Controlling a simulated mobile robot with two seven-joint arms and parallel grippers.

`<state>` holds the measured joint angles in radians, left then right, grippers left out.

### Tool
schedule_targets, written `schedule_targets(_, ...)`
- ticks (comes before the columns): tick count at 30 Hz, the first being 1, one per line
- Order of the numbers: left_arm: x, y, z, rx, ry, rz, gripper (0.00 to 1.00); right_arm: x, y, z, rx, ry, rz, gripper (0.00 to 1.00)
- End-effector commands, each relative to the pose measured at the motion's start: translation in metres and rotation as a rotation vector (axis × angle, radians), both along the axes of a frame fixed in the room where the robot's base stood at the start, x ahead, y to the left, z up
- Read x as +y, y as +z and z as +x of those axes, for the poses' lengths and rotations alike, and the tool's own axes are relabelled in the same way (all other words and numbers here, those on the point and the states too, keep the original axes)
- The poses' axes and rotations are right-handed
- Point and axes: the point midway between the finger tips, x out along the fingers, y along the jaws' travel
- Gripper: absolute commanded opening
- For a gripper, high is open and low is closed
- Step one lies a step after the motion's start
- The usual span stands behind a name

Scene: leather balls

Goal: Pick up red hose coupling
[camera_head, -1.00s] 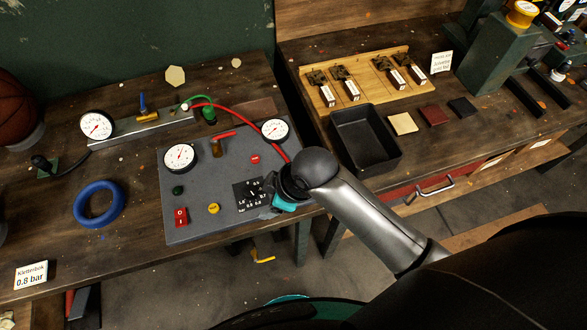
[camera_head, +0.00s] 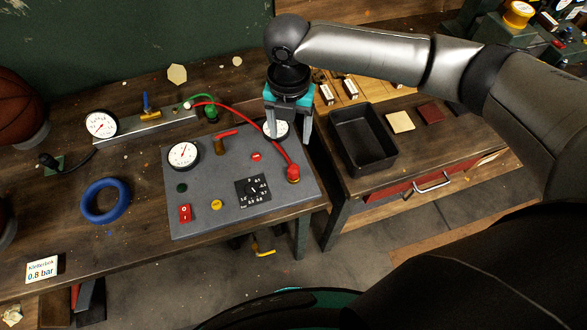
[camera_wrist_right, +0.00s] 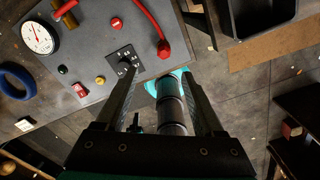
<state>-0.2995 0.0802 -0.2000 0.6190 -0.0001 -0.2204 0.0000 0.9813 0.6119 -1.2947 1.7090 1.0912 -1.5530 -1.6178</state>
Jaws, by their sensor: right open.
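The red hose coupling (camera_head: 293,173) is at the lower end of the red hose (camera_head: 262,127). My right gripper (camera_head: 289,138) is open and empty. In the head view it appears above and behind the coupling, fingers pointing down, in front of the right gauge (camera_head: 275,129). It is apart from the coupling. My left gripper is not in view.
The panel carries a left gauge (camera_head: 183,155), a red-handled valve (camera_head: 226,133), a black dial (camera_head: 253,190) and several buttons. A black tray (camera_head: 363,170) stands on the bench to the right. A blue ring (camera_head: 105,217) lies at left. The hose arches over the panel.

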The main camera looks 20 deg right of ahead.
Motion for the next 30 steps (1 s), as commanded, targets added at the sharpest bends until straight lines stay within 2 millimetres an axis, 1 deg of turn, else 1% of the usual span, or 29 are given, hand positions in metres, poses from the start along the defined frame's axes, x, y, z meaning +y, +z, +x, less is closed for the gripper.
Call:
schedule_targets(5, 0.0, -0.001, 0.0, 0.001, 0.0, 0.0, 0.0, -0.001, -0.033, -0.002, 0.006, 0.001, -0.003, 0.7)
schedule_targets(9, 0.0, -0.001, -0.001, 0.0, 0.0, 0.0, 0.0, -0.001, -0.063, -0.002, 0.005, 0.0, -0.003, 0.7)
schedule_targets(12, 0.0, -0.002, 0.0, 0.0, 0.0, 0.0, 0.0, -0.001, -0.081, -0.001, 0.002, 0.001, -0.002, 0.7)
schedule_targets(15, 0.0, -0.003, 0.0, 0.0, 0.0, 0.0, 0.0, -0.001, -0.091, -0.001, 0.0, 0.001, -0.001, 0.7)
schedule_targets(20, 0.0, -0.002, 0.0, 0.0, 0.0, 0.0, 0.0, -0.002, -0.1, -0.002, 0.002, 0.001, -0.002, 0.7)
schedule_targets(23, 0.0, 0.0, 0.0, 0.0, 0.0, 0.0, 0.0, -0.004, -0.112, -0.006, 0.003, 0.001, -0.004, 0.7)
schedule_targets(26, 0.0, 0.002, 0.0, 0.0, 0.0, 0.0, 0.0, -0.006, -0.128, -0.01, 0.003, 0.001, -0.003, 0.7)
schedule_targets(30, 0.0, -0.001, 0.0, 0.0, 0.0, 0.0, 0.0, -0.006, -0.143, -0.008, 0.001, 0.0, -0.002, 0.7)
